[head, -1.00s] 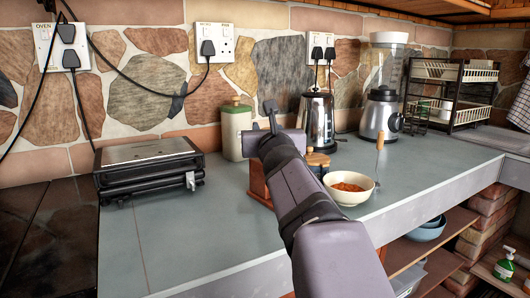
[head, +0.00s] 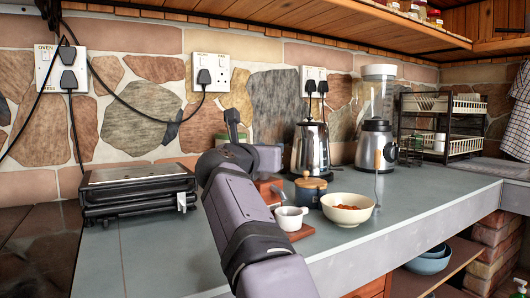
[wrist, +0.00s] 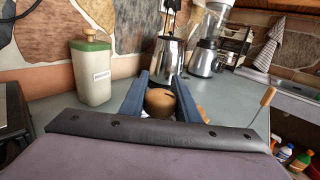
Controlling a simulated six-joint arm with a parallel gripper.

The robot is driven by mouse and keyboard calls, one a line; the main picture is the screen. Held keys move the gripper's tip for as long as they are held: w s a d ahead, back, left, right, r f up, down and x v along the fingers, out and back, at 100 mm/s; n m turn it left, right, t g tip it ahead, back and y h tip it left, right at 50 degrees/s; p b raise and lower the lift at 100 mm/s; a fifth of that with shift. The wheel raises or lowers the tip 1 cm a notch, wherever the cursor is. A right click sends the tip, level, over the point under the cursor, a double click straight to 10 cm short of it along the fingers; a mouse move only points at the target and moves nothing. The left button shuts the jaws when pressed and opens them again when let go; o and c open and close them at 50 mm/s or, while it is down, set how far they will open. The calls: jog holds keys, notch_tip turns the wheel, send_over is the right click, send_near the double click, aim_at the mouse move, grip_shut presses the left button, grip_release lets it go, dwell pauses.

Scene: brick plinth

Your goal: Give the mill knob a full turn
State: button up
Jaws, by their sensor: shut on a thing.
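The mill is a reddish-brown wooden body (head: 268,190) on the counter, partly hidden behind my arm in the head view. A small white cup (head: 290,219) stands on its wooden base (head: 301,232). My gripper (wrist: 160,90) is at the mill's top, its two blue-grey fingers shut on the mill knob. The knob is mostly hidden by the gripper. A round tan shape shows between the fingers in the wrist view; I cannot tell whether it is the knob or the jar lid beyond.
A blue jar with a wooden lid (head: 310,190), a bowl of food (head: 347,211) and a steel kettle (head: 310,147) stand close to the right. A green-topped canister (wrist: 92,75) is behind. A black grill (head: 137,190) is at left. Counter is clear in front.

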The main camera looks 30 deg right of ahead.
jog(key=shift+s+d+m+g+h+p, duration=0.15)
jog(key=shift+m+g+h+p, duration=0.1)
jog(key=shift+m+g+h, duration=0.25)
jog(key=shift+s+d+m+g+h+p, duration=0.1)
jog(key=shift+m+g+h+p, duration=0.25)
jog(key=shift+g, duration=0.25)
jog(key=o, duration=1)
jog(key=shift+o, duration=0.2)
jog(key=shift+a, duration=0.1)
jog(key=shift+b+v, duration=0.4)
jog(key=shift+v, duration=3.2)
